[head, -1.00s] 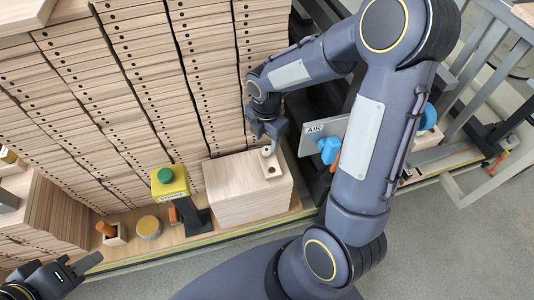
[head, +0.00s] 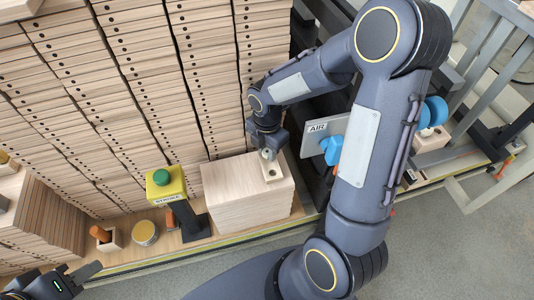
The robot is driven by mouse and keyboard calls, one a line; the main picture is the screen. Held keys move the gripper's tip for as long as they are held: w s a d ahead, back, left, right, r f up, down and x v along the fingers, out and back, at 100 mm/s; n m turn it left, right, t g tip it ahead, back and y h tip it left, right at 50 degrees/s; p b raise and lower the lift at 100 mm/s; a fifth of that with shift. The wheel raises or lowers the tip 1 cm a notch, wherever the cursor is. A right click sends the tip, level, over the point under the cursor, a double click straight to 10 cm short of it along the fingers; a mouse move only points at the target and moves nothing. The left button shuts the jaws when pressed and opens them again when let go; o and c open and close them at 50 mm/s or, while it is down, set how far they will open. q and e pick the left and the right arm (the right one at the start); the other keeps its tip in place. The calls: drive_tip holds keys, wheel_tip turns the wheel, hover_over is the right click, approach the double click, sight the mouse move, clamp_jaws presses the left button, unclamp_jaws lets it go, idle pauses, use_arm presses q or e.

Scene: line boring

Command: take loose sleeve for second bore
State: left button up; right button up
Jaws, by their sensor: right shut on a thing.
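A small pale wooden block (head: 272,173) with a dark bore in its top lies at the back right of a large wood stack. My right gripper (head: 267,152) reaches down from behind at the block's far end. It is shut on a small grey sleeve (head: 267,155), mostly hidden between the fingers. I cannot tell whether the sleeve still touches the block. My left gripper (head: 88,270) is at the lower left edge, away from the block, and its opening is unclear.
The large wood stack (head: 245,205) stands on a wooden ledge. A yellow box with a green button (head: 161,178), a round tin (head: 146,232) and an orange-handled tool (head: 100,233) stand to its left. An AIR panel (head: 318,136) with blue knobs is at the right. Stacked boards fill the back.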

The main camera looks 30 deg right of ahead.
drive_tip(key=shift+o, duration=1.4)
drive_tip(key=c, duration=0.3)
drive_tip(key=shift+c, duration=0.2)
drive_tip(key=shift+r, duration=0.25)
clamp_jaws()
drive_tip(key=shift+r+p, duration=0.75)
drive_tip(key=shift+p, duration=0.2)
